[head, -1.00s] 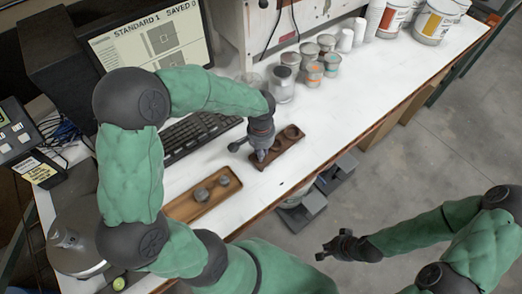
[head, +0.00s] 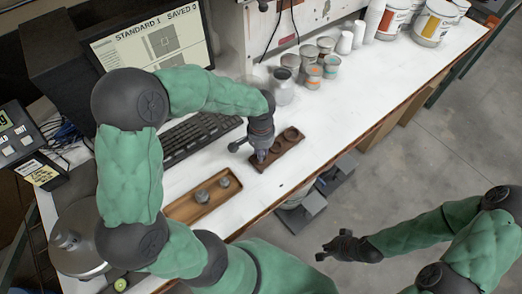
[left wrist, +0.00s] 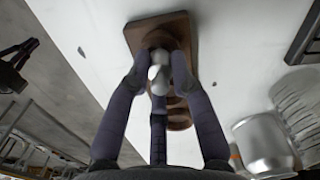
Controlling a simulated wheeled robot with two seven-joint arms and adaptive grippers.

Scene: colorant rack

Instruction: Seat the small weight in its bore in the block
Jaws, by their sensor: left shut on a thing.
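The dark brown block (head: 270,165) with round bores lies on the white table, right of the keyboard. My left gripper (head: 262,157) is over its near end, pointing down. In the left wrist view the fingers are shut on the small silver weight (left wrist: 158,73), with the block (left wrist: 143,32) right behind it. The fingers and weight hide the bore there, so I cannot tell whether the weight is inside it or just above. A round bore shows further along the block. My right gripper (head: 324,251) hangs clear of the table, empty; its jaw opening is too small to tell.
A wooden tray (head: 181,213) with two grey weights (head: 203,197) stands near the front edge. A keyboard (head: 196,137) lies left of the block. Several cans and a silver jar (head: 283,88) stand behind. The table right of the block is clear.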

